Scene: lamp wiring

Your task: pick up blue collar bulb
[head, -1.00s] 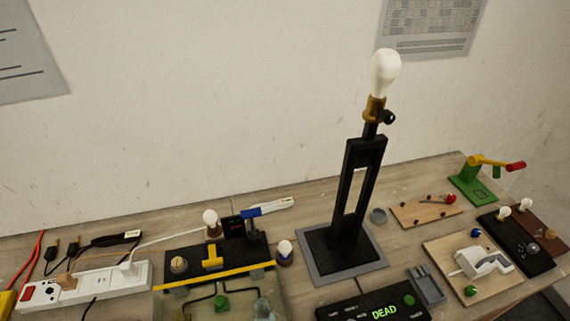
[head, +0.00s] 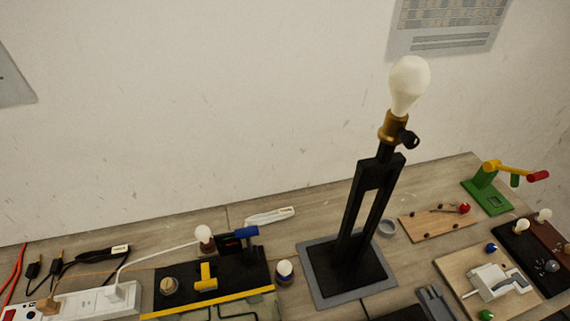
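A small round white bulb (head: 285,267) with a blue band below its globe sits upright in a dark round base on the bench, between the black switch board and the tall lamp. The tall black lamp (head: 357,215) carries a large white bulb (head: 409,85) in a brass socket. Another small white bulb (head: 204,233) with a brown collar stands at the back of the black board. Neither of my grippers is in view.
The black board (head: 226,255) has a yellow front strip and a blue-handled switch. A white power strip (head: 95,300) and cables lie at the left. A green crank stand (head: 487,190) and wooden boards (head: 435,222) stand right of the lamp.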

